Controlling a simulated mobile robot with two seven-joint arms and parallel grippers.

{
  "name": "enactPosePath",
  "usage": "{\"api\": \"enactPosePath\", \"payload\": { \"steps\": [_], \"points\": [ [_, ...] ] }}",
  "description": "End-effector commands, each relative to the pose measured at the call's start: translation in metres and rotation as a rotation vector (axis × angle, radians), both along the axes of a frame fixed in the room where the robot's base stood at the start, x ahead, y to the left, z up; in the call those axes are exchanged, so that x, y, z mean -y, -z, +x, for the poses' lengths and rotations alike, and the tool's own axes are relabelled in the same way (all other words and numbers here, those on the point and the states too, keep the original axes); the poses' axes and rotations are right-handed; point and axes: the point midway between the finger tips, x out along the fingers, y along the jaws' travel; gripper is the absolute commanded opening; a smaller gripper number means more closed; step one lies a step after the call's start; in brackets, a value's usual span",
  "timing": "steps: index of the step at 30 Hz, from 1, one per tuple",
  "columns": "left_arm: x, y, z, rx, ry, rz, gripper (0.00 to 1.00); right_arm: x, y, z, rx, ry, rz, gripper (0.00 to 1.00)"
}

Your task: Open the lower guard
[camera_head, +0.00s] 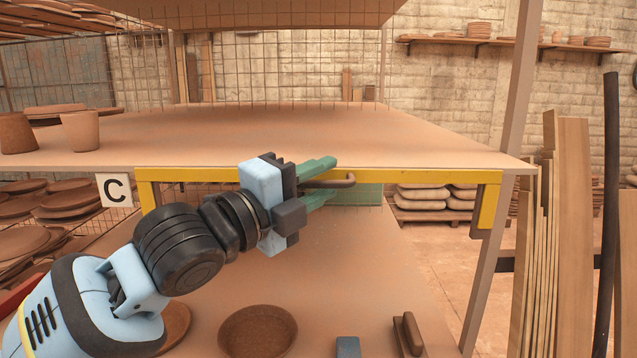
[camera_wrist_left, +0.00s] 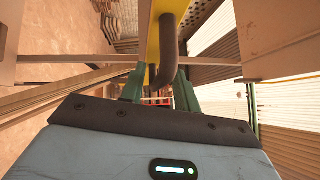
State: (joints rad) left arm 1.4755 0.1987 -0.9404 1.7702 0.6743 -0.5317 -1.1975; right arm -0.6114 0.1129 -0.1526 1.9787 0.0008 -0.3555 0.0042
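The yellow guard frame (camera_head: 430,177) runs along the front edge under the shelf, with short side pieces going down at both ends. A brown bar handle (camera_head: 340,183) is on its top rail. My left gripper (camera_head: 332,180) is at this handle, its green fingers apart, one above and one below it. In the left wrist view, the dark curved handle (camera_wrist_left: 167,55) reaches in between the two fingers (camera_wrist_left: 157,88), with gaps visible. Whether a finger touches it, I cannot tell. My right gripper is not in view.
The shelf (camera_head: 400,135) above carries clay pots (camera_head: 80,131) at the left. A "C" sign (camera_head: 115,190) is left of the guard. Planks (camera_head: 570,230) and a post stand at the right.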

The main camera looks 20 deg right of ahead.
Motion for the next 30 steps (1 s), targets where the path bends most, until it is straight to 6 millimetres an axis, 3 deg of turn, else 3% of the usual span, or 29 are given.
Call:
{"api": "enactPosePath", "payload": {
  "steps": [11,24,30],
  "points": [
    [-0.004,0.002,-0.002,-0.001,-0.001,0.0,0.33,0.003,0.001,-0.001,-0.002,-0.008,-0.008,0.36],
    [-0.056,0.011,-0.029,-0.001,-0.002,0.0,0.33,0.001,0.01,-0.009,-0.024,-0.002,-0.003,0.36],
    [-0.067,0.012,-0.036,-0.001,-0.001,0.001,0.33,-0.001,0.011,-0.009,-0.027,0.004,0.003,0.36]
  ]
}}
